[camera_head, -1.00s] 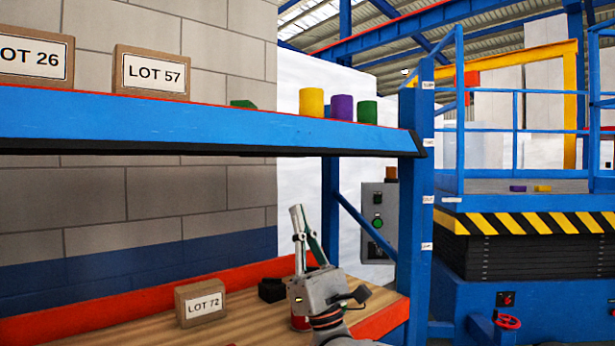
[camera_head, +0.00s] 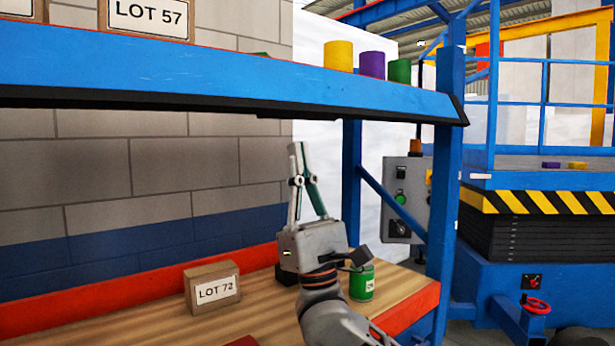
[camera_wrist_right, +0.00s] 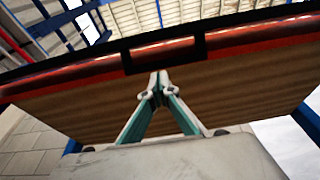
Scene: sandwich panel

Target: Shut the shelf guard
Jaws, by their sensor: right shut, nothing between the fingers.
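The blue front (camera_head: 230,85) of the upper shelf spans the head view, with a black strip (camera_head: 150,98) along its lower edge. I take this black strip to be the shelf guard, but cannot tell for sure. In the right wrist view a black bar with a rectangular loop (camera_wrist_right: 201,48) crosses in front of a red beam. My right gripper (camera_head: 296,148) is shut and empty, pointing up below the upper shelf. Its fingertips (camera_wrist_right: 159,75) overlap the loop's lower edge in the wrist view; contact cannot be told. My left gripper is out of view.
The lower wooden shelf (camera_head: 265,322) holds a LOT 72 box (camera_head: 212,287) and a green can (camera_head: 362,283) close to my right wrist. A blue post (camera_head: 447,190) stands at the right. Yellow, purple and green cylinders stand above.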

